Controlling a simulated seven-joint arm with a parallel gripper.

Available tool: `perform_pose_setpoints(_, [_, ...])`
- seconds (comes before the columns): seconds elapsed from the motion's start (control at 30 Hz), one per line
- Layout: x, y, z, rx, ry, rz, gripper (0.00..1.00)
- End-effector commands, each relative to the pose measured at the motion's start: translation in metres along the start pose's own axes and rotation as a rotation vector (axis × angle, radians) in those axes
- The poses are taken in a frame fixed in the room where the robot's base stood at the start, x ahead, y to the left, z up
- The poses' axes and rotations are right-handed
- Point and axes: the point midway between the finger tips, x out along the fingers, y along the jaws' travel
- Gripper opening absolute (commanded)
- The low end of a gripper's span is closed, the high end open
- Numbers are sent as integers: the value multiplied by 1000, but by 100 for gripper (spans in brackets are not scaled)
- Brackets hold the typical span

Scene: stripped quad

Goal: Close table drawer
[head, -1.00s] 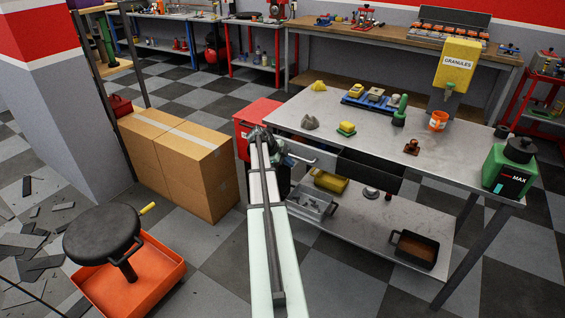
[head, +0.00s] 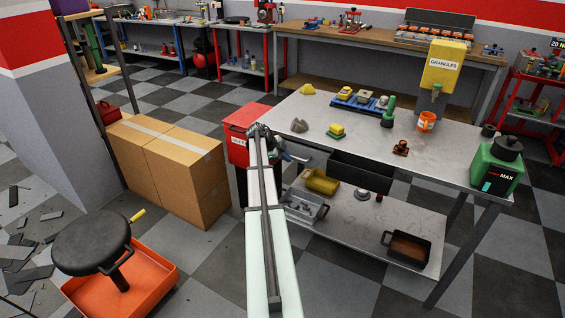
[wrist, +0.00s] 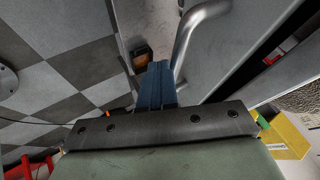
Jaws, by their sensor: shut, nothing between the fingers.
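The grey metal table (head: 455,150) stands right of my arm in the head view. Below its front edge is a dark drawer (head: 362,174), which appears to stick out from under the top. In the wrist view a light grey panel (wrist: 235,48) carries a curved metal handle (wrist: 196,32). A dark gap runs along the panel's far side. My gripper (wrist: 155,72) has blue fingers, shut and empty, beside the handle's lower end; I cannot tell whether they touch it.
The tabletop holds an orange mug (head: 426,122), a green canister (head: 494,170) and small parts. The lower shelf (head: 340,215) carries a yellow box and a dark pan (head: 408,248). A red cabinet (head: 240,120), cardboard boxes (head: 165,170) and a stool (head: 92,242) stand left.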

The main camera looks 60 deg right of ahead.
Motion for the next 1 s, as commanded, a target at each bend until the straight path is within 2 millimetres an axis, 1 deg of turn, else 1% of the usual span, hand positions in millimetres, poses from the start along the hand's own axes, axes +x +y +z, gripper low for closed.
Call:
perform_pose_setpoints(0.23, [0,1,0,0,-1,-1,0])
perform_pose_setpoints(0.33, [-2,5,0,-1,-1,-1,0])
perform_pose_setpoints(0.47, [-7,20,1,-1,-2,-1,0])
perform_pose_setpoints(0.57, [-14,37,2,-1,-2,-1,0])
perform_pose_setpoints(0.6, [-17,44,3,-2,-2,-1,0])
perform_pose_setpoints(0.63, [-25,39,4,-1,-3,-4,0])
perform_pose_setpoints(0.8, [-59,38,4,0,-3,-4,0])
perform_pose_setpoints(1.0, [-91,38,4,0,-2,-2,0])
